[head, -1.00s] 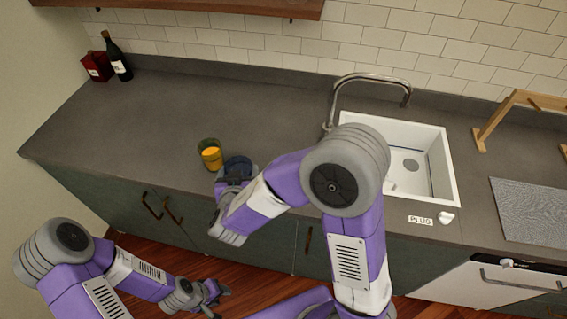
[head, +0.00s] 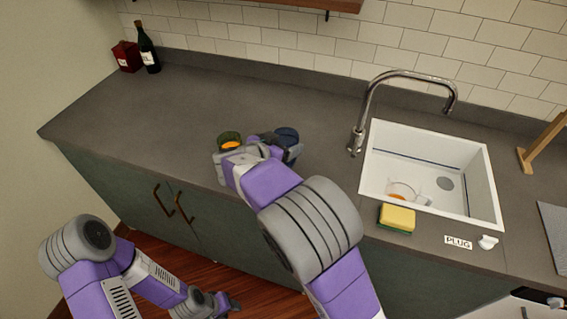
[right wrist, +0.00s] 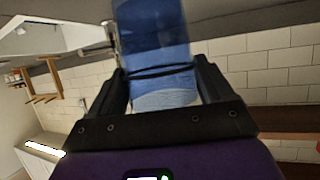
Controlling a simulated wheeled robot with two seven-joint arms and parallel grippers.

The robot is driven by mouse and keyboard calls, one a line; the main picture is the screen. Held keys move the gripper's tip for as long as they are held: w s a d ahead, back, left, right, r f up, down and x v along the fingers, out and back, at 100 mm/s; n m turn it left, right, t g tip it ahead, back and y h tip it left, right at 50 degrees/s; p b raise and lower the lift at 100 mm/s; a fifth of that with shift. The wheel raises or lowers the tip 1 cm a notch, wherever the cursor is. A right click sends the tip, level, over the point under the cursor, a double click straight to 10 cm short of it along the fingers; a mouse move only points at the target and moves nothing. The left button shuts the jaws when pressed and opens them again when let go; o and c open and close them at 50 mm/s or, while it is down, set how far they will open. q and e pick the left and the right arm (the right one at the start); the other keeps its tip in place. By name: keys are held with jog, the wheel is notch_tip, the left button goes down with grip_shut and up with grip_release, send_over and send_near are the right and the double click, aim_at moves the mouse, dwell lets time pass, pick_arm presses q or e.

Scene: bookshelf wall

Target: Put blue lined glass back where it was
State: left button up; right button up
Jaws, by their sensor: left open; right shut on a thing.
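The blue lined glass (head: 288,137) is dark blue in the head view, just right of my right gripper (head: 270,143), over the counter near its front edge. In the right wrist view the see-through blue glass (right wrist: 155,35) has a dark band and sits between the two fingers of my right gripper (right wrist: 160,85), which is shut on it. I cannot tell whether it touches the counter. My left gripper (head: 228,302) is open and empty, low in front of the cabinets.
A green glass with orange contents (head: 230,142) stands close left of my right gripper. A yellow sponge (head: 396,217) lies by the sink (head: 482,190), which holds a clear glass (head: 405,194). A bottle (head: 148,50) and red box (head: 127,56) stand far left.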

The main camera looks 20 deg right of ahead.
jog(key=shift+f+b, duration=0.4)
jog(key=shift+f, duration=2.25)
jog(key=shift+f, duration=0.15)
jog(key=o, duration=1.3)
jog(key=shift+c, duration=0.2)
jog(key=shift+s+a+r, duration=0.15)
jog(key=shift+a+r, duration=0.05)
jog(key=shift+r, duration=0.1)
jog(key=p+v, duration=0.1)
jog(key=v, duration=1)
jog(key=shift+s+a, duration=0.15)
jog(key=shift+s, duration=0.05)
